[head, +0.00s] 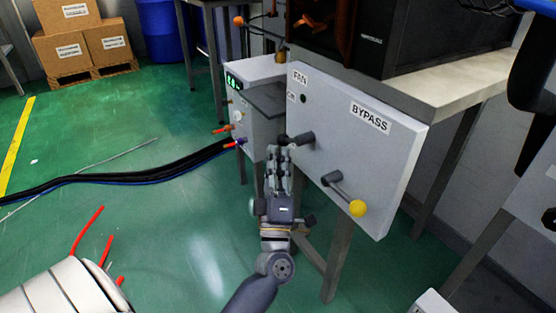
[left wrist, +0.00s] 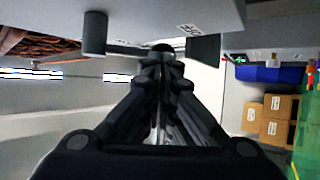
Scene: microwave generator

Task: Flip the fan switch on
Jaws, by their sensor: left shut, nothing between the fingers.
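The grey panel (head: 350,130) carries a FAN label (head: 300,77) and a BYPASS label (head: 370,117). The fan switch (head: 307,137) is a round grey pivot with a short lever lying toward the left. Its pivot (left wrist: 95,33) and dark lever end (left wrist: 163,46) also show in the left wrist view. My left gripper (head: 279,150) is shut and empty, with its fingertips at the lever end. In the left wrist view the fingertips (left wrist: 162,58) overlap the lever end; contact is unclear. My right gripper is not in view.
The bypass lever with a yellow knob (head: 357,208) sticks out lower right on the panel. A grey box with a green display (head: 234,80) stands just left. A microwave-like dark cabinet (head: 440,35) stands above. Black cables (head: 130,177) cross the floor.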

